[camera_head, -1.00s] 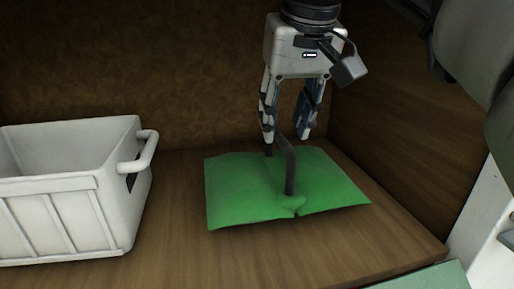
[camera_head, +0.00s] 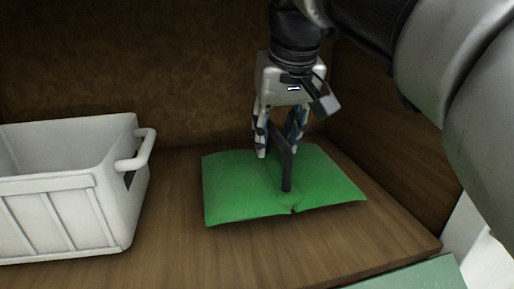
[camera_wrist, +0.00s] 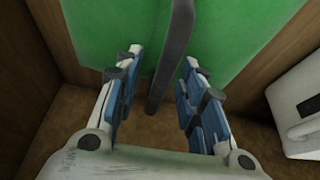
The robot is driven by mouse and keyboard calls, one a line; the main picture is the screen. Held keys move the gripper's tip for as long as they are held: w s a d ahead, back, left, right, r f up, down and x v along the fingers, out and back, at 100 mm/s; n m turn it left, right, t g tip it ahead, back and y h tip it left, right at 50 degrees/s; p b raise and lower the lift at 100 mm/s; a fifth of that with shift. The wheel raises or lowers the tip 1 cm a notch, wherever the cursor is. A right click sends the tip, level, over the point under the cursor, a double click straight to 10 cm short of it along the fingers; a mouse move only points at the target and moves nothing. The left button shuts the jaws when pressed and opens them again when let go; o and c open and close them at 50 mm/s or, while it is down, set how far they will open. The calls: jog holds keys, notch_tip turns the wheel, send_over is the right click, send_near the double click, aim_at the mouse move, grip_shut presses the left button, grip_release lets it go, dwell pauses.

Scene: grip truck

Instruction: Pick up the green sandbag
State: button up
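The green sandbag (camera_head: 240,188) lies flat on the wooden surface, with a dark handle (camera_head: 287,172) standing up from its middle. My gripper (camera_head: 277,150) is above the far part of the sandbag, pointing down, with its fingers apart on either side of the handle. In the wrist view, my gripper (camera_wrist: 155,88) is open, and the dark handle (camera_wrist: 172,55) runs between the two blue-padded fingers without visible contact. The sandbag also fills the upper part of the wrist view (camera_wrist: 235,30).
A white crate (camera_head: 75,215) with a side handle stands on the left. A brown wall (camera_head: 190,75) rises behind, and a dark side wall (camera_head: 385,165) stands on the right. Bare wood (camera_head: 180,245) shows in front of and left of the sandbag.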

jog(key=shift+f, duration=0.15)
dwell(0.3)
grip_shut()
dwell(0.4)
dwell(0.5)
jog(key=shift+r, duration=0.2)
